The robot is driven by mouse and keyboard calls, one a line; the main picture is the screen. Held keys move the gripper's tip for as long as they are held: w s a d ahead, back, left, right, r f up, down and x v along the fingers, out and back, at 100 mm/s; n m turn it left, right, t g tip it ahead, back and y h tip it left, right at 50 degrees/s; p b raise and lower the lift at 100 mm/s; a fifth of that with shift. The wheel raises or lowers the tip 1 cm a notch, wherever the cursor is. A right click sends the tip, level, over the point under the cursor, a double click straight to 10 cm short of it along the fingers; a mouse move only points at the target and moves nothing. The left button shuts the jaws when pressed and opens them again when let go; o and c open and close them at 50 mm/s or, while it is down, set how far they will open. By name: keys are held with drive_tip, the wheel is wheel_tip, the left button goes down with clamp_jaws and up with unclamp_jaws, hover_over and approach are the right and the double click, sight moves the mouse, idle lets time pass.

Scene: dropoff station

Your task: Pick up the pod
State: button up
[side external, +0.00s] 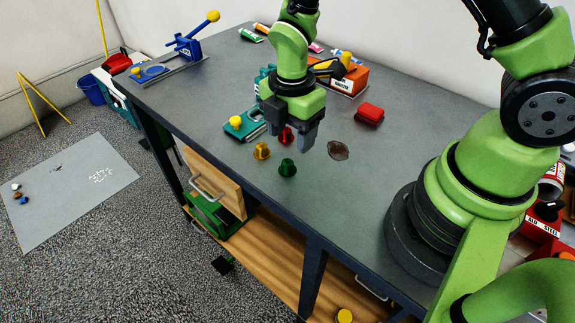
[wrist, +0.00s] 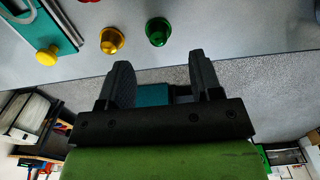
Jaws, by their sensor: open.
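Three small flared pods stand on the grey workbench: a green pod (side external: 287,169), a yellow pod (side external: 262,150) and a red pod (side external: 285,136). My gripper (side external: 288,133) is open and empty, pointing down above the bench near the pods. In the side view its fingers straddle the red pod in the picture; the height gap cannot be told. In the wrist view the green pod (wrist: 158,32) and yellow pod (wrist: 112,40) lie above the open fingers (wrist: 160,64), apart from them. Only an edge of the red pod shows at the top there.
A teal device with a yellow knob (side external: 236,124) stands left of the pods; the knob (wrist: 46,56) is at left in the wrist view. A red block (side external: 369,113) and a brown round patch (side external: 338,150) lie to the right. The bench's front edge is close to the pods.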

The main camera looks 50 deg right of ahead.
sight(289, 164)
drive_tip(key=shift+w+a+f, duration=0.1)
drive_tip(key=shift+w+f, duration=0.05)
drive_tip(key=shift+f, duration=3.45)
drive_tip(key=shift+c, duration=0.2)
drive_tip(key=c, duration=0.8)
